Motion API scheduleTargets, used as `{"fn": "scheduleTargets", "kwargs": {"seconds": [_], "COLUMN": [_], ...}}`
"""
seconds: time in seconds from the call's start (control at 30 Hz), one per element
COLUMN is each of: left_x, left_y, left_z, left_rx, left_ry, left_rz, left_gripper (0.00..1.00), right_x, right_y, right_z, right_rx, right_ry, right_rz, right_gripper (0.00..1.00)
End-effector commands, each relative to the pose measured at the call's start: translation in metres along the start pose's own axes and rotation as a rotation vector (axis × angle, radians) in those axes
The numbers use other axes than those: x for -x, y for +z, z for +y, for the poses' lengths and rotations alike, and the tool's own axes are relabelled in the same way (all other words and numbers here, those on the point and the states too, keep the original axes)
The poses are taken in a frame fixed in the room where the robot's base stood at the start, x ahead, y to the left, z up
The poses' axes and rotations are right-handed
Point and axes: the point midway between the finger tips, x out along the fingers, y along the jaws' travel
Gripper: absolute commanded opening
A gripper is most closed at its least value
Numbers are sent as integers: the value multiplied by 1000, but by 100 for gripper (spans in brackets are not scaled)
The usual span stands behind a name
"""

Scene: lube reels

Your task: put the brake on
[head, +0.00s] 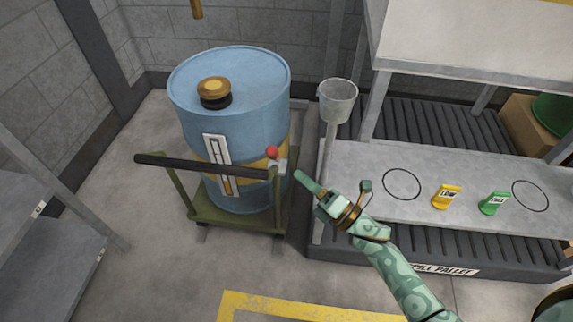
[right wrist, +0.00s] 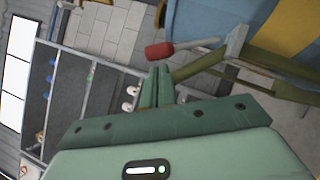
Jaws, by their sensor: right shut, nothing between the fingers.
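A drum cart (head: 240,218) with a green frame and a black push bar (head: 205,165) carries a blue drum (head: 235,85). A brake lever with a red knob (head: 272,152) sits at the right end of the push bar. In the right wrist view the red knob (right wrist: 158,50) ends a short metal rod, just beyond my fingertips. My right gripper (head: 298,174) is shut and empty, just right of and below the knob in the head view. It appears apart from the knob. The right wrist view shows its closed green fingers (right wrist: 160,85). My left gripper is out of view.
A grey funnel cup (head: 338,100) stands at the bench's left end. A grey shelf (head: 45,240) is at left. The floor before the cart is clear.

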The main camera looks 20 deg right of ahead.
Motion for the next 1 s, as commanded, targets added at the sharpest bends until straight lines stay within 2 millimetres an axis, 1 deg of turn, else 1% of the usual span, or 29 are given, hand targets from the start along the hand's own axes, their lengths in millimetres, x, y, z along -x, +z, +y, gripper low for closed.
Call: {"fn": "scheduleTargets", "kwargs": {"seconds": [0.03,0.1,0.2,0.33,0.5,0.87,0.93,1.0], "left_x": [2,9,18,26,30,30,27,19], "left_y": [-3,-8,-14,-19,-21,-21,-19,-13], "left_z": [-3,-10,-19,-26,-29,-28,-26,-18], "left_rx": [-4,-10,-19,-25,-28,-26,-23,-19], "left_ry": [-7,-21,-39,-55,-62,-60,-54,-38], "left_rz": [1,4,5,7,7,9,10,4], "left_gripper": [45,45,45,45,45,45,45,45], "right_x": [-10,-22,-36,-48,-52,-52,-53,-54], "right_y": [-1,-1,-1,0,0,0,1,3], "right_z": [-2,-2,-2,-1,0,1,2,3], "right_rx": [2,1,1,0,-1,-4,-9,-16], "right_ry": [1,0,0,0,0,-2,-5,-11], "right_rz": [0,-1,0,0,0,0,0,0], "right_gripper": [0,0,0,0,0,0,0,0]}}
